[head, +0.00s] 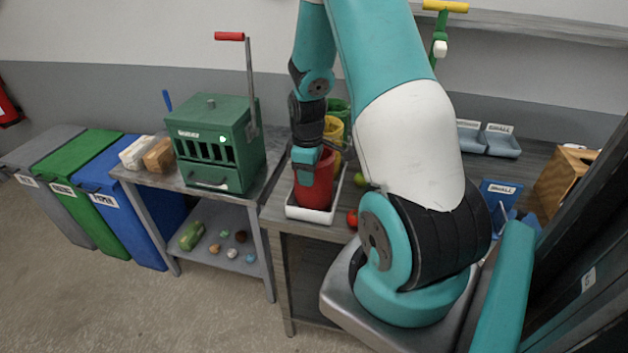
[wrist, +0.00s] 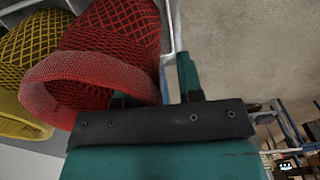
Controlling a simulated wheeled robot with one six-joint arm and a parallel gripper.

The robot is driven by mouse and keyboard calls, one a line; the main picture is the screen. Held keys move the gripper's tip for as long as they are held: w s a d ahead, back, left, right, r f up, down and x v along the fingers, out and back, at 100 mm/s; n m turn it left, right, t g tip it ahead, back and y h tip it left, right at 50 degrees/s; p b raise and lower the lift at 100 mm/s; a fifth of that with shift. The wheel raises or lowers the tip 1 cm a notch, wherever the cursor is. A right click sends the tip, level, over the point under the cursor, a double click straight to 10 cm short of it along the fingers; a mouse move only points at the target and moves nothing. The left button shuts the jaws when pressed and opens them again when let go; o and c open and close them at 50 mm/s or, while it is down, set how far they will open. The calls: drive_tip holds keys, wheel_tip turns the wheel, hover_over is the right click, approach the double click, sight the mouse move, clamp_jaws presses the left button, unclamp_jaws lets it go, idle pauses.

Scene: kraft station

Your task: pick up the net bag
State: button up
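A red net bag (head: 317,184) stands in a white tray (head: 309,215) at the near end of a row of net bags. In the wrist view, the red net bag (wrist: 112,50) fills the upper left, its thick rolled rim close to my gripper (wrist: 160,88). One finger shows clear to the right of the bag. The other is mostly hidden at the bag's rim. The fingers look apart. In the head view my gripper (head: 303,171) points down at the red bag's upper left side. I cannot tell whether it touches the bag.
A yellow net bag (head: 334,130) and a green one (head: 338,107) stand behind the red one. A green machine (head: 214,142) with a red-handled lever stands to the left. A red ball (head: 352,218) and a green ball (head: 360,180) lie right of the tray.

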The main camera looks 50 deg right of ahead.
clamp_jaws()
drive_tip(key=shift+r, duration=0.1)
idle(0.3)
